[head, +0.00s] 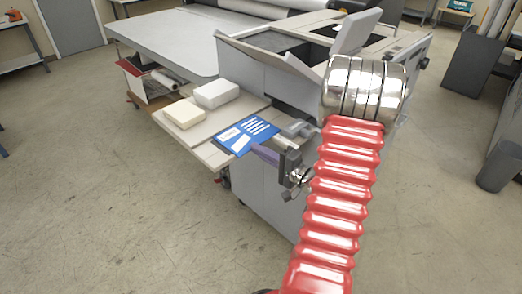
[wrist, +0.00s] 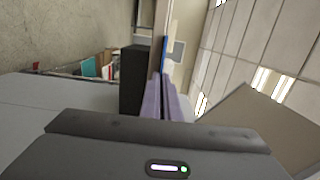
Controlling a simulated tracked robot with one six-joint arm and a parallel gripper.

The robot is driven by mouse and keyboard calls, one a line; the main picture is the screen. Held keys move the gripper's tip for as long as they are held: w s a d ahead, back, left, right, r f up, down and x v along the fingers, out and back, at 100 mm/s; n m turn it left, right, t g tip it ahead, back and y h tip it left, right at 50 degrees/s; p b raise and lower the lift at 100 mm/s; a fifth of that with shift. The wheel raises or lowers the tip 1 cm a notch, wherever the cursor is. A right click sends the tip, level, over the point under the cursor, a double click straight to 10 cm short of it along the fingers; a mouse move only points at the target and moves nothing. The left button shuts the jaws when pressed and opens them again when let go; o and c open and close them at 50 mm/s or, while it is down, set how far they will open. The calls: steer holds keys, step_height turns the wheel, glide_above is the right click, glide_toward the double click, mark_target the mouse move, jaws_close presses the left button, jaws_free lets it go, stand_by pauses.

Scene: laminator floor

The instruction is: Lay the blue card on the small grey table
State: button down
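The blue card (head: 246,134), with white print, is roughly level at the right front part of the small grey table (head: 199,139). I cannot tell if it touches the tabletop or is just above it. My gripper (head: 264,153) reaches in from the right, its purple fingers at the card's near edge. In the wrist view the fingers (wrist: 159,98) are close together, with the card (wrist: 164,54) seen edge-on as a thin blue strip at their tips. The gripper looks shut on the card. The exact contact is hidden.
A cream block (head: 184,113) and a white block (head: 216,93) occupy the table's back and left parts. The grey laminator body (head: 268,85) stands right behind the table. A large pale table (head: 170,45) lies farther back. The floor in front is clear.

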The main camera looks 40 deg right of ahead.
steer(key=shift+s+a+f, duration=0.1)
steer(key=shift+a+f, duration=0.1)
steer(key=shift+a, duration=1.45)
steer(key=c, duration=2.5)
jaws_free()
steer(key=o, duration=0.6)
steer(key=shift+d+r, duration=0.1)
steer(key=shift+c, duration=0.2)
steer(key=shift+s, duration=0.1)
glide_toward(243, 151)
steer(key=s+d, duration=0.2)
steer(key=s, duration=0.5)
steer(key=shift+s+a+f, duration=0.1)
steer(key=shift+a+f, duration=0.1)
